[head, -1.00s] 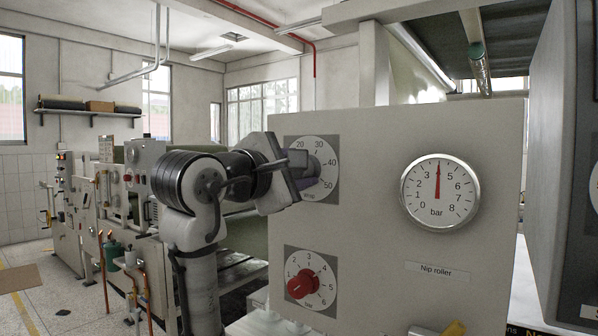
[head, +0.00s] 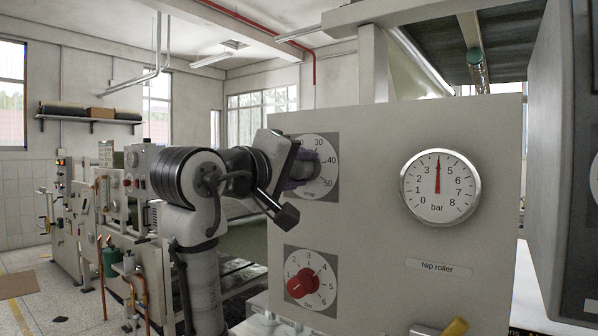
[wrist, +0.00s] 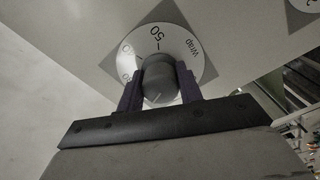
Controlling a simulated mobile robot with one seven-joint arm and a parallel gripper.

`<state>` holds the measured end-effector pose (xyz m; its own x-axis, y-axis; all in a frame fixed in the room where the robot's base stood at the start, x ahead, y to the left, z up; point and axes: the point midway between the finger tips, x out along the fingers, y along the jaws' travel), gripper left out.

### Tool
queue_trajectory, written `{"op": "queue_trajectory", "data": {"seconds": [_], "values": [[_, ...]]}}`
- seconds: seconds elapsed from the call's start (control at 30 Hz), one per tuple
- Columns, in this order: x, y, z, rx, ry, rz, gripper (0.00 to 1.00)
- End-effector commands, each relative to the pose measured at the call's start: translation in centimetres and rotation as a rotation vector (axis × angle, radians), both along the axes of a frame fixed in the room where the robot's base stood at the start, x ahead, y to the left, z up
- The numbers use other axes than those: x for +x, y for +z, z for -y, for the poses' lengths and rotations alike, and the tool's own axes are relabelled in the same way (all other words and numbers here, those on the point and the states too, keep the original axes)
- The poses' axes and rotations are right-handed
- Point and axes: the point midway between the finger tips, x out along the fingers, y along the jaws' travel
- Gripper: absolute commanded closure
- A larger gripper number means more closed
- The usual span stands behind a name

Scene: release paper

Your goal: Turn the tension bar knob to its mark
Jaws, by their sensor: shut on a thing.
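My gripper (head: 306,167) is at the upper left dial (head: 325,150) of the grey panel. In the wrist view its two purple fingers (wrist: 159,84) are shut on the sides of a round grey knob (wrist: 158,72). The knob sits at the centre of the white dial (wrist: 190,45), which shows "50" and the word "Wrap". A pale line shows on the knob's near face. In the head view the knob and the left of the dial are hidden behind my gripper; 30, 40 and 50 are readable. No label reading "tension bar" is in sight.
A red knob (head: 302,284) on a bar dial is below my gripper. A pressure gauge (head: 440,187) and a "Nip roller" label (head: 439,268) are to the right. A yellow part (head: 455,327) shows at the bottom edge. Machinery stands behind my arm at left.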

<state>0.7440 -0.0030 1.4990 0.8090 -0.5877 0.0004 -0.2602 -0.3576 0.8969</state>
Motion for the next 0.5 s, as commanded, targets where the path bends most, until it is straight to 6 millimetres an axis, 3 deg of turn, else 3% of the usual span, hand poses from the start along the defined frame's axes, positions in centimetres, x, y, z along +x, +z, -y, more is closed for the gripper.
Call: {"op": "queue_trajectory", "data": {"seconds": [0.5], "values": [[0.01,-0.26,-0.05,0.389,-0.001,0.279,0.87]]}}
